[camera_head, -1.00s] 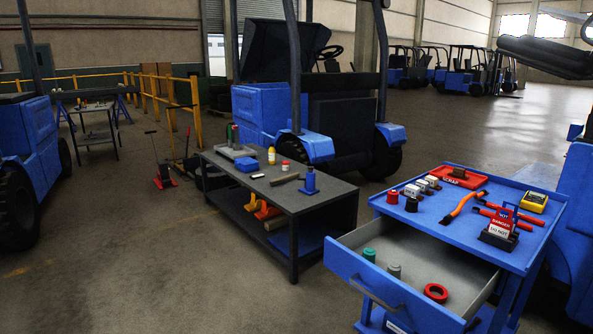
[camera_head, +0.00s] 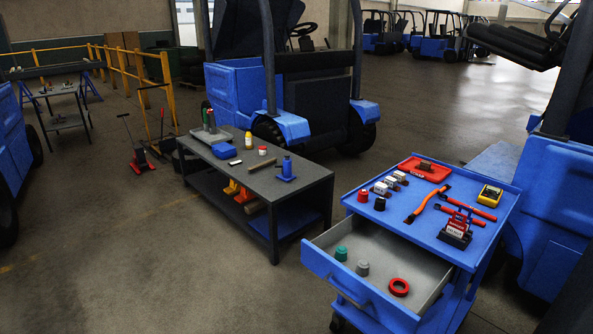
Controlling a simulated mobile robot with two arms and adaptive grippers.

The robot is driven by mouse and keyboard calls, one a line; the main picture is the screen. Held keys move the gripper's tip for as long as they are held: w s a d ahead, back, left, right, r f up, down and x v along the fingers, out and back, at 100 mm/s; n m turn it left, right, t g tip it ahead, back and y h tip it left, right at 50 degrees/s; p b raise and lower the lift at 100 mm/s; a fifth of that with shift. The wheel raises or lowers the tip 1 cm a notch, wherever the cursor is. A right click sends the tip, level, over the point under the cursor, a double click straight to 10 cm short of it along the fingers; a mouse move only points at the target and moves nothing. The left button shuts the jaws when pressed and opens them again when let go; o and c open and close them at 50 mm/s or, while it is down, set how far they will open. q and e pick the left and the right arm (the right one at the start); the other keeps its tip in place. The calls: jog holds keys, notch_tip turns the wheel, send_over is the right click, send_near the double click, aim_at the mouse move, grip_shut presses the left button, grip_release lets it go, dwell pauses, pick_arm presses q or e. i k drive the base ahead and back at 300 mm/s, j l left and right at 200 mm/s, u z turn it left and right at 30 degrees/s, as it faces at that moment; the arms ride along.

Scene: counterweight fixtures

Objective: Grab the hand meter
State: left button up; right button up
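The hand meter (camera_head: 490,195) is a small yellow device with a dark face. It lies on the blue top of the tool cart (camera_head: 425,235), near the right edge. Red-handled tools lie to its left and in front of it. Neither of my grippers is in view, and nothing touches the meter.
The cart's open drawer (camera_head: 325,280) holds green and grey caps and a red ring (camera_head: 399,287). A dark workbench (camera_head: 300,195) is left; blue forklifts stand behind and right. Floor at left front is clear.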

aim_at(490, 195)
jog(key=l+z, duration=0.1)
jog(key=z, duration=0.3)
jog(key=k+l+z, duration=0.1)
jog(key=z, duration=0.3)
jog(key=l+z, duration=0.1)
jog(key=z, duration=0.35)
jog(key=i, duration=0.7)
